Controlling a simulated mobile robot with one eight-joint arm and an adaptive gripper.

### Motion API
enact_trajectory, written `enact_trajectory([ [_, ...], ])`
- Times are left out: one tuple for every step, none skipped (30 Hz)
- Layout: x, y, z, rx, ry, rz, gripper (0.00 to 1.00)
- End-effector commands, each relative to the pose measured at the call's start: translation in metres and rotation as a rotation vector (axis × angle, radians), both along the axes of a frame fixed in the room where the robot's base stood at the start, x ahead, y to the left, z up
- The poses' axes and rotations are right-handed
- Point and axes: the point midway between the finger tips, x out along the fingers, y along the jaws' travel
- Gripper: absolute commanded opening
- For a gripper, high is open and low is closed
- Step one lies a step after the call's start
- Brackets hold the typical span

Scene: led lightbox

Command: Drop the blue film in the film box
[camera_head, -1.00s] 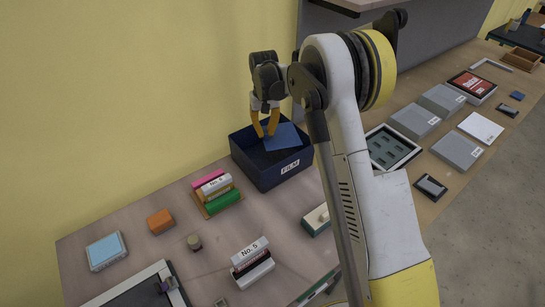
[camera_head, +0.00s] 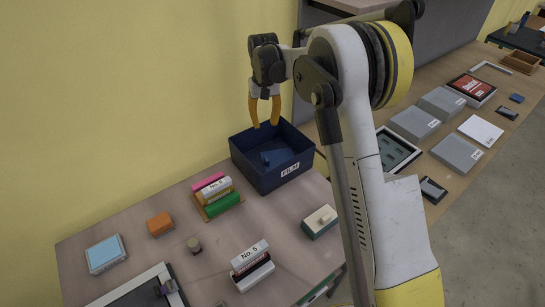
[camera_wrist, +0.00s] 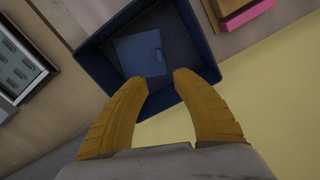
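The film box (camera_head: 262,178) is a dark navy open-topped box with a white FILM label on its front, standing on the table near the yellow wall. The blue film (camera_wrist: 141,54) is a flat blue sheet lying inside the box in the wrist view; in the head view only part of it (camera_head: 268,158) shows behind the front wall. My gripper (camera_head: 264,124) is above the back part of the box. Its two yellow fingers (camera_wrist: 161,78) are apart with nothing between them. The film lies below the fingertips, apart from them.
Several coloured blocks in a holder (camera_head: 219,195) stand left of the box. A green-and-white block (camera_head: 319,222) lies in front of it. An orange block (camera_head: 160,224) and a light blue box (camera_head: 105,254) are at the left. Grey boxes (camera_head: 414,123) are on the right.

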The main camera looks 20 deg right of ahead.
Motion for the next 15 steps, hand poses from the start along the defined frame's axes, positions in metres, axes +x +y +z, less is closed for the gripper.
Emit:
enact_trajectory([
  [0.000,0.000,0.012,0.000,0.000,0.000,0.33],
  [0.000,0.000,0.018,0.000,0.000,0.000,0.33],
  [0.000,0.000,0.027,0.000,0.000,0.000,0.33],
  [0.000,0.000,0.032,0.000,0.000,0.000,0.33],
  [0.000,0.000,0.037,0.000,0.000,0.000,0.33],
  [0.000,0.000,0.044,0.000,0.000,0.000,0.33],
  [0.000,0.000,0.048,0.000,0.000,0.000,0.33],
  [0.000,0.000,0.051,0.000,0.000,0.000,0.33],
  [0.000,0.000,0.055,0.000,0.000,0.000,0.33],
  [0.000,0.000,0.057,0.000,0.000,0.000,0.33],
  [0.000,0.000,0.059,0.000,0.000,0.000,0.33],
  [0.000,0.000,0.061,0.000,0.000,0.000,0.33],
  [0.000,0.000,0.062,0.000,0.000,0.000,0.33],
  [0.000,0.000,0.062,0.000,0.000,0.000,0.33],
  [0.000,0.000,0.063,0.000,0.000,0.000,0.33],
])
